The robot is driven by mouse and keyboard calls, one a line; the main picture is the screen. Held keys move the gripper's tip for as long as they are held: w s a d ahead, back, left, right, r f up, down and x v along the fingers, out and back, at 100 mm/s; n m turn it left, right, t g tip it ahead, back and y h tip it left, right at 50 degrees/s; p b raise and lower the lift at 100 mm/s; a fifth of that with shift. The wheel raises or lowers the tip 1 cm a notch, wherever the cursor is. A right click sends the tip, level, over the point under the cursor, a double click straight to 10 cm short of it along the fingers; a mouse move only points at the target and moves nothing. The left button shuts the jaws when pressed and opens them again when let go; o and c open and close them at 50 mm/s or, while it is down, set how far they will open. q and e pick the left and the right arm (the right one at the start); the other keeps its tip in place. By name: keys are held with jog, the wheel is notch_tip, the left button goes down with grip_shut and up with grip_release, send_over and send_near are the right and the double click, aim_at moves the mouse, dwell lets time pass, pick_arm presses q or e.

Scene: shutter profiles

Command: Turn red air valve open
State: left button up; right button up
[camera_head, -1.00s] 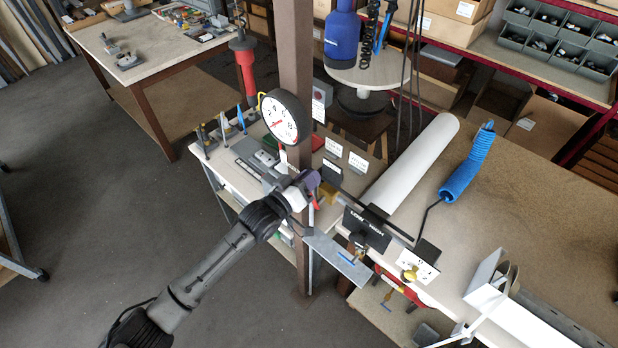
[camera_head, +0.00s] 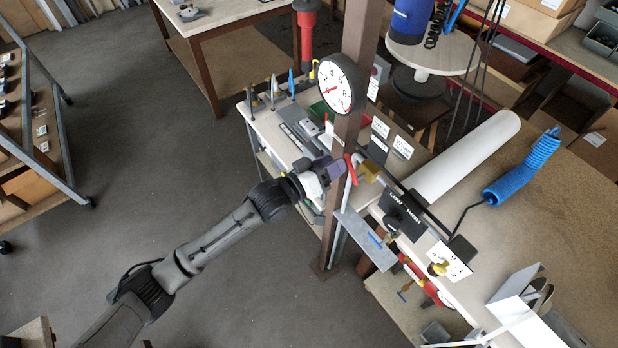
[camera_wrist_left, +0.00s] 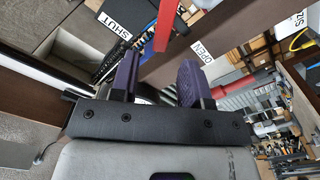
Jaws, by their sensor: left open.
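The red air valve handle (camera_head: 351,170) is at the brown post below the round gauge (camera_head: 340,84), beside a brass fitting (camera_head: 370,170). My left gripper (camera_head: 338,169) is just left of the handle in the head view. In the left wrist view, the open purple fingers (camera_wrist_left: 157,80) point toward the red handle (camera_wrist_left: 165,24). The handle shows beyond the fingertips, roughly in line with the gap, and I see no grip on it. A SHUT label (camera_wrist_left: 115,28) and an OPEN label (camera_wrist_left: 203,51) lie on either side. My right gripper is not in view.
The brown post (camera_head: 352,130) stands close to the gripper. A LOW/HIGH plate (camera_head: 404,212), a white cylinder (camera_head: 465,155) and a blue coiled hose (camera_head: 522,170) are on the bench to the right. A metal plate (camera_head: 365,238) juts out below. Floor at left is open.

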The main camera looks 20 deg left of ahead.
pick_arm(q)
jog(key=b+v, duration=0.1)
jog(key=v, duration=0.6)
